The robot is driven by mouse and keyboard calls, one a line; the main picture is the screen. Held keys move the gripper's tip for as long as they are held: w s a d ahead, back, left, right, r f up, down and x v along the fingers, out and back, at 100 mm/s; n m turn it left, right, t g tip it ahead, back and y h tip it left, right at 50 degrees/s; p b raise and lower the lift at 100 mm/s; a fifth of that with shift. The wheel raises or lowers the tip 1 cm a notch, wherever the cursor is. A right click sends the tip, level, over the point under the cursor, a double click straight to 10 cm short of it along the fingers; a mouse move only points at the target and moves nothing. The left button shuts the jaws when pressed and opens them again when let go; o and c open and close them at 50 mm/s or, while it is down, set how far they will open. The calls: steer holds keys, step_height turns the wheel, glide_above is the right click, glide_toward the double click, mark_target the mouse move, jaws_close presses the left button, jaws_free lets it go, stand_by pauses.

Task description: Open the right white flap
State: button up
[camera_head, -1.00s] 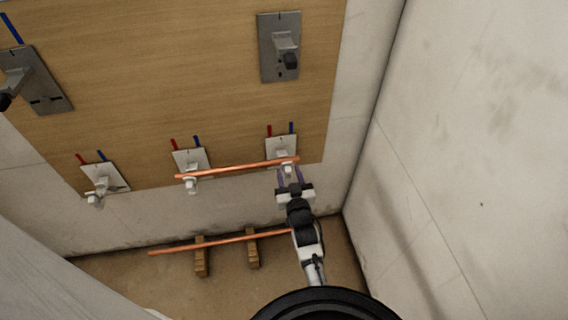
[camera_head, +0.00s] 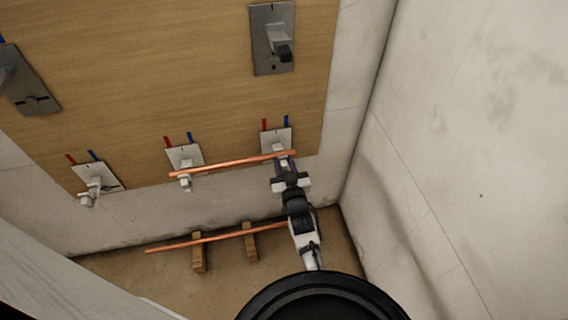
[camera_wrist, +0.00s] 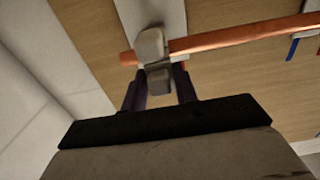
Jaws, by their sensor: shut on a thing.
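The right white flap is a small pale block at the right end of the upper copper pipe (camera_head: 232,164). In the wrist view the flap (camera_wrist: 158,79) sits between my fingertips, just under the pipe (camera_wrist: 240,38). Another pale rounded block (camera_wrist: 149,44) stands above it, in front of the pipe. My gripper (camera_head: 286,164) is shut on the flap, reaching up from below; its dark fingers also show in the wrist view (camera_wrist: 160,88). The white plate (camera_head: 277,138) behind has a red and a blue mark above it. I cannot tell how far the flap is turned.
Two more white holders, a middle one (camera_head: 185,157) and a left one (camera_head: 96,180), are on the wooden board (camera_head: 160,70). Grey brackets hang higher up. A second copper pipe (camera_head: 200,242) lies on wooden blocks on the floor. A bare wall (camera_head: 460,150) stands close on the right.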

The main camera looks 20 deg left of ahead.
steer(key=r+g+p, duration=0.1)
steer(key=p, duration=0.1)
steer(key=shift+a+p, duration=0.1)
steer(key=shift+p, duration=0.3)
steer(key=p, duration=0.1)
steer(key=g+h+p, duration=0.1)
steer(key=p, duration=0.1)
steer(key=shift+w+r+h+p, duration=0.15)
steer(key=shift+r+h+p, duration=0.1)
steer(key=shift+h+p, duration=0.05)
steer(key=shift+a+g+p, duration=0.1)
steer(key=shift+g+p, duration=0.4)
steer(key=shift+p, duration=0.1)
steer(key=shift+w+f, duration=0.1)
steer(key=shift+f, duration=0.1)
